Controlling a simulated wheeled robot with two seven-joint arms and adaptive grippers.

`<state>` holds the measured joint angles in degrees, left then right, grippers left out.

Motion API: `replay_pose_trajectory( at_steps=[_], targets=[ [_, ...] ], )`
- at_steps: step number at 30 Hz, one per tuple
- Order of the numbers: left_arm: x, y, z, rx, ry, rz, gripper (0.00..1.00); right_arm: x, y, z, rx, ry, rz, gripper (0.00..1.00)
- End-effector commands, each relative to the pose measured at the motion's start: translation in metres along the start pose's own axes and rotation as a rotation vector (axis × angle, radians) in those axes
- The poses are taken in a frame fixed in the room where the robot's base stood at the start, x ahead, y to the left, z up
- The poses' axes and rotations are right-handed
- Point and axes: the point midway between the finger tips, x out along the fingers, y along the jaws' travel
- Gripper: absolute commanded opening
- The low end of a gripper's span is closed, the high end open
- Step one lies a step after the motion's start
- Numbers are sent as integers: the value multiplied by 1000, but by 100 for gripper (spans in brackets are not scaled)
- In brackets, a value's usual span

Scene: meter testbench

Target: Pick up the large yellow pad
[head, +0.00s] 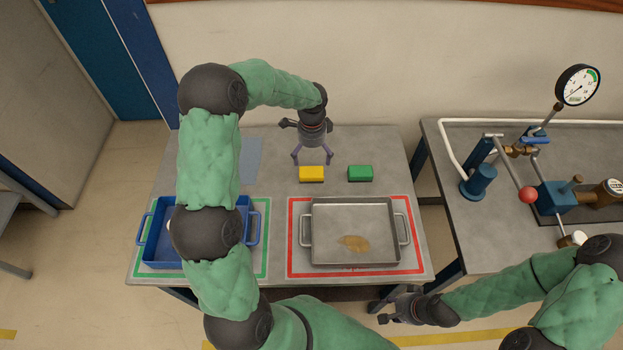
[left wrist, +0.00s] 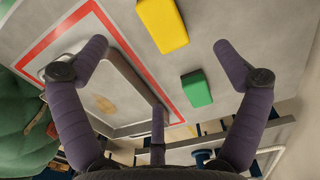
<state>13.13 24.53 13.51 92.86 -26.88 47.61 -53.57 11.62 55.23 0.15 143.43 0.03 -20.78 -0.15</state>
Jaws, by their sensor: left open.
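The yellow pad (head: 311,174) is a block lying flat on the grey table behind the metal tray. It also shows at the top of the left wrist view (left wrist: 163,25), beyond my fingertips. My left gripper (head: 312,159) is open and empty, its fingers pointing down just behind and above the yellow pad. In the left wrist view its fingers (left wrist: 160,50) are spread wide, with nothing between them. My right gripper (head: 396,308) is low, in front of the table's front edge; its fingers are too small to judge.
A green pad (head: 360,173) lies right of the yellow one. A metal tray (head: 355,203) with a brown stain stands inside a red outline. A blue tray (head: 254,228), partly hidden by my left arm, stands inside a green outline. A second table (head: 460,212) at the right bears a gauge and valves.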

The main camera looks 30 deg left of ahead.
Motion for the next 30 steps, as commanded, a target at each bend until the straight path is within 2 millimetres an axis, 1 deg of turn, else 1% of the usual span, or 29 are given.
replay_pose_trajectory(
  at_steps=[5, 9, 12, 19, 27, 30],
  targets=[
    [18, 1, 0, 0, -1, 3, 97, 3, 1, 0, 0, 1, 0, 40],
    [40, 1, 0, 1, -1, 4, 97, 7, 2, -1, 0, 1, 0, 40],
    [51, 1, 0, 0, -1, 2, 97, 8, 3, -1, 0, 1, 0, 40],
    [66, 2, 1, 0, -1, 3, 97, 11, 4, -1, 0, 0, 0, 40],
    [102, 3, 1, 0, 0, 2, 97, 20, 7, -1, 0, 0, 0, 40],
    [108, 3, 1, 0, -1, 1, 97, 20, 7, -1, 0, 0, 0, 40]
  ],
)
